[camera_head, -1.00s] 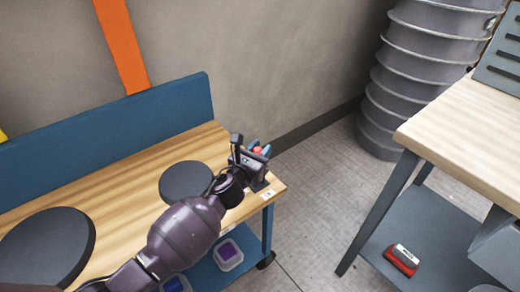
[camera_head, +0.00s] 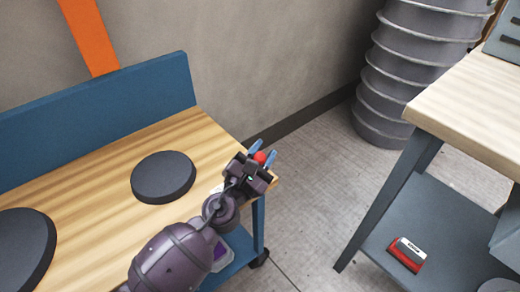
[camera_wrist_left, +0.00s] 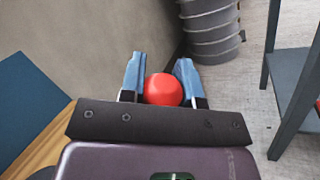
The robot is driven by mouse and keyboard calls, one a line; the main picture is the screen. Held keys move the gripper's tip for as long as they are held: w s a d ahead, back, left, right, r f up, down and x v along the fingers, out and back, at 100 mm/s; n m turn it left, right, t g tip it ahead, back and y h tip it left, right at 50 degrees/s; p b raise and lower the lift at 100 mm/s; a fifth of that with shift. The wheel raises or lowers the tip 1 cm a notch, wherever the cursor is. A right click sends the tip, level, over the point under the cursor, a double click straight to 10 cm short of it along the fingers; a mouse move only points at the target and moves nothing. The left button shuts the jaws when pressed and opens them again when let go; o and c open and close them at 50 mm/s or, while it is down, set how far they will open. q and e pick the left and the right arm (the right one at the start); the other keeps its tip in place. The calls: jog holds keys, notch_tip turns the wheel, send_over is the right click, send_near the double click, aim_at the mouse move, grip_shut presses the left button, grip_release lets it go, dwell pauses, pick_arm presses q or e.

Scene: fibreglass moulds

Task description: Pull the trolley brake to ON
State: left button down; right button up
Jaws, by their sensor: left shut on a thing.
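The trolley (camera_head: 230,148) has a wooden top and a blue back panel. At its right end is a red ball knob (camera_head: 260,157), which I take for the brake's handle. It also shows in the left wrist view (camera_wrist_left: 163,89). My left gripper (camera_head: 262,155) has its blue fingers on both sides of the knob, and in the left wrist view (camera_wrist_left: 162,80) they are shut on it. The lever below the knob and any ON mark are hidden by my gripper. My right gripper is not in view.
Two dark round discs lie on the trolley top, the smaller one (camera_head: 163,177) nearer my gripper. A workbench (camera_head: 470,105) stands at the right, with a red and grey block (camera_head: 407,254) on its lower shelf. Grey ribbed ducting (camera_head: 415,70) stands behind. Floor between is clear.

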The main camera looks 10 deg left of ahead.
pick_arm(q)
jog(key=shift+s+d+f, duration=0.1)
dwell(0.3)
jog(key=c, duration=0.8)
grip_release()
jog(key=shift+b+v, duration=1.1)
jog(key=shift+v, duration=4.35)
jog(key=shift+f, duration=0.1)
